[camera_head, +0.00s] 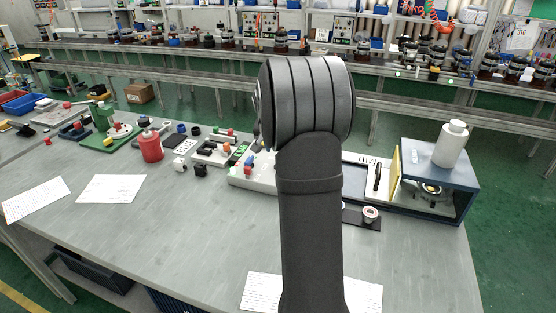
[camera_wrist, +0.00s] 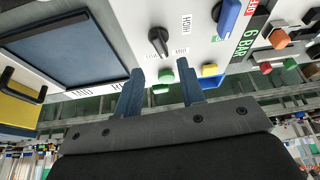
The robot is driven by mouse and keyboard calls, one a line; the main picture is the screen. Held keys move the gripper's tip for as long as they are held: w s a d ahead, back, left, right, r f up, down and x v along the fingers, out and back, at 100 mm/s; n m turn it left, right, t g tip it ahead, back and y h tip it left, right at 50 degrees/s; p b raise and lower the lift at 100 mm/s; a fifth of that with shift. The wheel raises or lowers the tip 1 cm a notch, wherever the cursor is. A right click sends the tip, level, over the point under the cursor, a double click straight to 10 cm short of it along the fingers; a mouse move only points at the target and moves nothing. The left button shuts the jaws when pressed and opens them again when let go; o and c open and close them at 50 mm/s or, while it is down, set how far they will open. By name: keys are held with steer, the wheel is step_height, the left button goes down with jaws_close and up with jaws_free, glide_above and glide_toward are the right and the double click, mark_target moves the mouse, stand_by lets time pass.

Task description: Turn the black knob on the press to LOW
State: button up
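The black knob (camera_wrist: 158,40) sits on the white panel of the press (camera_wrist: 205,48) at the top middle of the wrist view. Its grip is slanted; I cannot tell which label it points to. A HIGH label (camera_wrist: 186,23) is to its right, with smaller labels below it. My gripper (camera_wrist: 160,75) is open and empty, its two blue-grey fingers pointing at the panel just below the knob, apart from it. In the head view my arm hides the knob and gripper.
A blue switch (camera_wrist: 227,16) and a yellow-and-blue part (camera_wrist: 209,72) are right of the knob. A dark blue framed panel (camera_wrist: 65,50) is to the left. In the head view, a white bottle (camera_head: 451,144) stands on a blue box (camera_head: 440,172); the front bench is mostly clear.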

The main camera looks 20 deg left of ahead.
steer(key=x, duration=0.7)
steer(key=shift+w+f, duration=0.1)
steer(key=shift+f, duration=0.25)
